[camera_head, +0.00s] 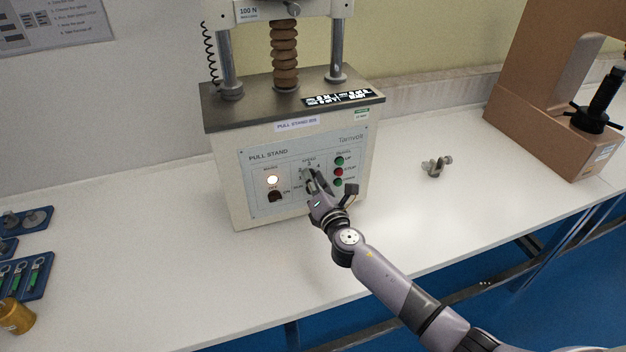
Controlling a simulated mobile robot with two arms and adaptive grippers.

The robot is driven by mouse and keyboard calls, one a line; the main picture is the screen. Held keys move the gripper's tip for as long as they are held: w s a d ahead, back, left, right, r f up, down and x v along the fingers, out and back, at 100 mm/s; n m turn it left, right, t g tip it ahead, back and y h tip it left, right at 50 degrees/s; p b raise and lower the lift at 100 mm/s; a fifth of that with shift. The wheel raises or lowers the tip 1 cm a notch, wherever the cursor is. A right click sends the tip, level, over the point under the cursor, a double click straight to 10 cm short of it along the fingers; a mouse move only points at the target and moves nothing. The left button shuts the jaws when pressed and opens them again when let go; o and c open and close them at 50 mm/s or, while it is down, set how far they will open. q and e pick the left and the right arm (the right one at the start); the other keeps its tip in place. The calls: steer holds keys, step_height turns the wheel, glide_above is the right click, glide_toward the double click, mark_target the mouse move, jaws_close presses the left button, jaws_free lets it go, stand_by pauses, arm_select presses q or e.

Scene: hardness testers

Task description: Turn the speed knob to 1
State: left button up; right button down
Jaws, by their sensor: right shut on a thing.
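The pull stand (290,140) is a cream box with a dark top, standing at the back of the white bench. Its grey front panel (262,157) carries a lit round lamp, a dark power switch (275,196), a speed dial and a column of green and red buttons (339,172). My right gripper (310,178) is at the speed dial and shut on the speed knob (307,174). The fingers hide most of the knob and part of its scale, so the number it points to cannot be read. My left gripper is not in view.
A small metal clamp (436,167) lies on the bench (420,220) right of the stand. A brown tester (545,110) stands at the far right. Blue trays (30,275) with fittings and a brass cylinder (16,316) are at the left. The bench in front of the stand is clear.

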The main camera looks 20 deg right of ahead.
steer(key=shift+f, duration=0.15)
steer(key=c, duration=1.4)
jaws_free()
steer(key=s, duration=1.2)
steer(key=shift+d, duration=0.2)
